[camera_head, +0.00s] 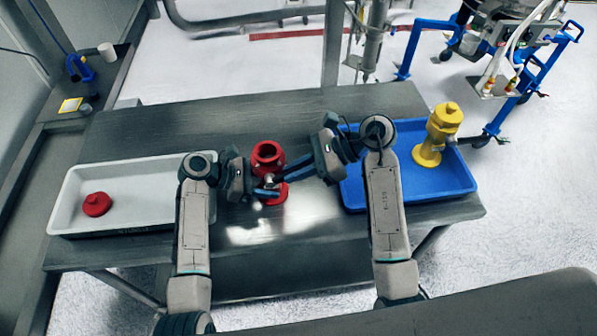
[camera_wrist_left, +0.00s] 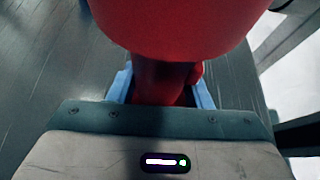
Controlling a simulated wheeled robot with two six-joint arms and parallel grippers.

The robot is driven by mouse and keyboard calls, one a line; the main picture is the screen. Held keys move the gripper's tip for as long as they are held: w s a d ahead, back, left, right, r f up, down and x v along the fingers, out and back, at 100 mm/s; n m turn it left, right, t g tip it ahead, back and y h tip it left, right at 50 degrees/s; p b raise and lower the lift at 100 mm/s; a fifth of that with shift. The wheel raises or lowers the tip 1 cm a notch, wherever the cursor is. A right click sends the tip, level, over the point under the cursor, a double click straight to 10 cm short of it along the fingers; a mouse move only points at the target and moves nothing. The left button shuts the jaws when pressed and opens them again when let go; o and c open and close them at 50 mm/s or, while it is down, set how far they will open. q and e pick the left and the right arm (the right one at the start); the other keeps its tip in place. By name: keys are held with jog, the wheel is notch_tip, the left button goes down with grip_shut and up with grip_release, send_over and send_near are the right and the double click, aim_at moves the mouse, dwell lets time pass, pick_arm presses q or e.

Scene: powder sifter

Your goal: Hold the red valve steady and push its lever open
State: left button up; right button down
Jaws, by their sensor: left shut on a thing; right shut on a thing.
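The red valve (camera_head: 268,155) stands upright on the table between my two arms in the head view. Its wide top flange (camera_wrist_left: 180,25) fills the top of the left wrist view. My left gripper (camera_head: 262,190) is shut on the valve's narrower body (camera_wrist_left: 160,85), with a blue finger on each side below the flange. My right gripper (camera_head: 290,168) reaches in from the right, its blue fingers shut at the valve's right side. The lever is too small and covered to make out, so I cannot tell its angle.
A white tray (camera_head: 68,190) at the left holds a red cap-like part (camera_head: 97,204). A blue tray (camera_head: 460,173) at the right holds a yellow valve (camera_head: 437,130). The grey table (camera_head: 160,130) is clear behind the red valve and in front of it.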

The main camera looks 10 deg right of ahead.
jog(key=shift+a+r+h, duration=0.3)
jog(key=shift+r+h, duration=0.05)
jog(key=shift+h, duration=0.45)
jog(key=c, duration=1.4)
grip_release()
jog(key=shift+c, duration=0.2)
jog(key=shift+r, duration=0.1)
jog(key=v, duration=1.2)
